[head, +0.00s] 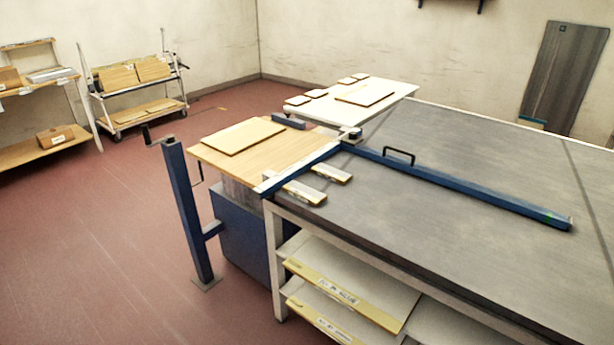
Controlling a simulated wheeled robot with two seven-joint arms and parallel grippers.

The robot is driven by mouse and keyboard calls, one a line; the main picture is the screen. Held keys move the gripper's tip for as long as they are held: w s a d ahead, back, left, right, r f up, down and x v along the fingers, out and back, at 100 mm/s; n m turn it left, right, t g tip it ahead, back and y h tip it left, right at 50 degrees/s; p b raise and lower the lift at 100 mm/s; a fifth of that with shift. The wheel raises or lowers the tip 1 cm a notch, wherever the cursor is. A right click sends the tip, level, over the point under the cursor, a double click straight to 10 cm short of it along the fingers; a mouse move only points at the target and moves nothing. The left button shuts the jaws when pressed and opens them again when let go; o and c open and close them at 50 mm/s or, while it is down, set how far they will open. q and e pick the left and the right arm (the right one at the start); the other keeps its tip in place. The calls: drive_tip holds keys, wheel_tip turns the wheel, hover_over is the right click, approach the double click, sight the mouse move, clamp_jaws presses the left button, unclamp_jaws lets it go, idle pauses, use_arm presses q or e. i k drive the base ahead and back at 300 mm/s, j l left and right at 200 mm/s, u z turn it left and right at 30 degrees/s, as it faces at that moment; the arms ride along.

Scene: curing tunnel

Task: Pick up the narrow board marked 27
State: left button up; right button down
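Two narrow boards lie side by side near the left corner of the grey table, next to the blue rail. One narrow board (304,192) is nearer the table's front edge, and the other narrow board (331,173) is a little farther back. Both have pale tops and yellowish edges with small marks. I cannot read a number on either, so I cannot tell which is marked 27. Neither of my grippers is in view.
A blue bar with a black handle (399,153) crosses the grey table (440,220). A wooden top (222,157) carries a flat board (243,136). A blue post with a crank (187,215) stands in front. The red floor (90,240) at left is clear.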

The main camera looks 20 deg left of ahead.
sight(313, 198)
drive_tip(key=i+j+z, duration=0.1)
drive_tip(key=j, duration=0.25)
drive_tip(key=i+j, duration=0.2)
drive_tip(key=j, duration=0.15)
drive_tip(key=i+j+z, duration=0.15)
drive_tip(key=j, duration=0.2)
